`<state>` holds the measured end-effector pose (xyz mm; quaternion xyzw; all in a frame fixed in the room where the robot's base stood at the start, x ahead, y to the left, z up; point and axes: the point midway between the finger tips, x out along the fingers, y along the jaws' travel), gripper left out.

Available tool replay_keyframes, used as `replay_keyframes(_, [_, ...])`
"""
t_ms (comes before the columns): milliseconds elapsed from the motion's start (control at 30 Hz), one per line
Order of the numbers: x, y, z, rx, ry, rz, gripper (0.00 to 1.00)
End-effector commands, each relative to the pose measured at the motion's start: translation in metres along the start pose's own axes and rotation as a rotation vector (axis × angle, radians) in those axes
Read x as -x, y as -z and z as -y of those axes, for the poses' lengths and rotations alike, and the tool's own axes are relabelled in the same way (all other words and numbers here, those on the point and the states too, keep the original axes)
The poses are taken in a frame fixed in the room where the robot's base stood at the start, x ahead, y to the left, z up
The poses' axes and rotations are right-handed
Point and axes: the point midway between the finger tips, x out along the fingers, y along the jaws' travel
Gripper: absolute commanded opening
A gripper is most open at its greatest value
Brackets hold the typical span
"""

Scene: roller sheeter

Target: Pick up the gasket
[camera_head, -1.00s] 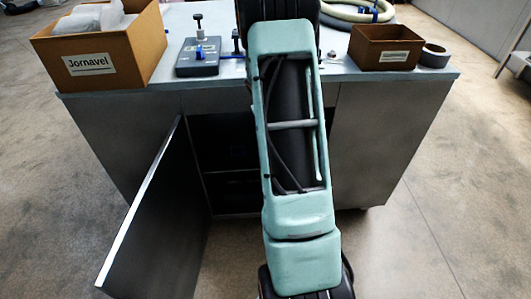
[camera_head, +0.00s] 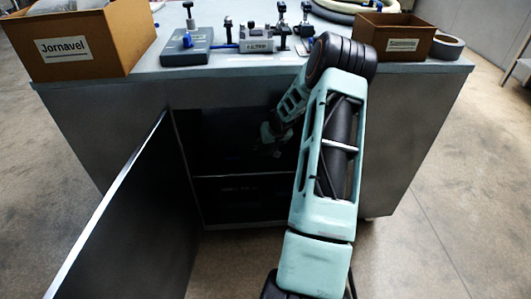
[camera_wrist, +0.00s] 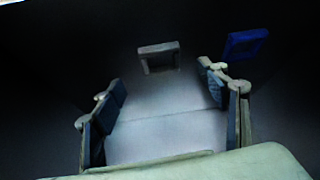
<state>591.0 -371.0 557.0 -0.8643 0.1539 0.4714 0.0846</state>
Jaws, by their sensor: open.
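In the wrist view, a small grey square frame with an open middle (camera_wrist: 158,57) lies beyond my fingertips, roughly centred between them. A blue square piece (camera_wrist: 245,43) lies farther right, beyond the right finger. Both look like possible gaskets; I cannot tell which one the task means. My gripper (camera_wrist: 166,90) is open and empty, with its fingers wide apart and short of both pieces. In the head view, my gripper (camera_head: 268,140) reaches into the dark open cabinet (camera_head: 220,200). Neither piece can be made out clearly there.
The open cabinet door (camera_head: 110,215) swings out at the left. A shelf edge (camera_head: 245,175) crosses the cabinet below my gripper. On the counter stand a cardboard box (camera_head: 80,45), a grey device (camera_head: 186,48), a filter block (camera_head: 257,42), a brown box (camera_head: 392,38) and a tape roll (camera_head: 446,47).

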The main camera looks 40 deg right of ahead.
Motion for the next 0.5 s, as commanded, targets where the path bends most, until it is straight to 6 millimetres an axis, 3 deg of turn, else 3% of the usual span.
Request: replay_keyframes(500, [-0.058, 0.0, 0.001, -0.001, 0.0, 0.001, 0.68])
